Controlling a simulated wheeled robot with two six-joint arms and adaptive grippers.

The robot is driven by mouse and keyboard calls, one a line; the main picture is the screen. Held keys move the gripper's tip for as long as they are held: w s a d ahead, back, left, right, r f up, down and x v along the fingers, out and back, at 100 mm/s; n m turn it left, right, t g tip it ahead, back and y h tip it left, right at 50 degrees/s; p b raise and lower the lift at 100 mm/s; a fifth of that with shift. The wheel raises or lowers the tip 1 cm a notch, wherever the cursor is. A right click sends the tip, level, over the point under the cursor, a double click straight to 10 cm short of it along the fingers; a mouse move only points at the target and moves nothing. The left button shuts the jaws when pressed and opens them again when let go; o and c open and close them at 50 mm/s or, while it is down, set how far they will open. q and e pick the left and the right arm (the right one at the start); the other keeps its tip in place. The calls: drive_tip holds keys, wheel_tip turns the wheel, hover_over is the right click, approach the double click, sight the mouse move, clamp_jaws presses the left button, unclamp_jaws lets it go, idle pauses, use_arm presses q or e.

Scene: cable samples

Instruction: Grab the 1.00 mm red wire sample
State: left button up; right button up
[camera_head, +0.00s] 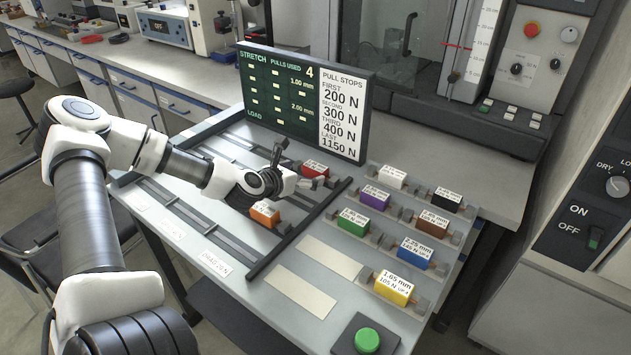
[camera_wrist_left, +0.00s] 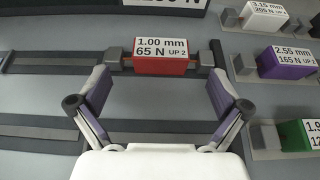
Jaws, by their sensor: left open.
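The red wire sample (camera_wrist_left: 160,66) is a red block with a white label reading 1.00 mm, 65 N, UP 2. It sits between grey end clamps on a dark rail at the back of the bench; in the head view the red block (camera_head: 314,169) shows just beyond my left gripper (camera_head: 312,183). In the left wrist view my left gripper (camera_wrist_left: 158,103) is open and empty, its two fingers spread to either side and short of the red block, not touching it. My right gripper is not in view.
An orange block (camera_head: 265,215) sits on a nearer rail. White, black, purple, brown, green, blue (camera_head: 416,253) and yellow (camera_head: 394,287) blocks stand to the right. A display board (camera_head: 305,100) rises behind the red block. A green button (camera_head: 367,341) is at the front.

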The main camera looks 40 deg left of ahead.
sight(312, 172)
use_arm(q)
drive_tip(key=b+x, duration=0.1)
drive_tip(key=x, duration=0.2)
drive_tip(key=shift+d+f, duration=0.1)
drive_tip(key=shift+f, duration=0.1)
drive_tip(key=shift+r, duration=0.15)
drive_tip(key=c, duration=1.3)
drive_tip(key=shift+o, duration=0.2)
drive_tip(key=shift+s, duration=0.1)
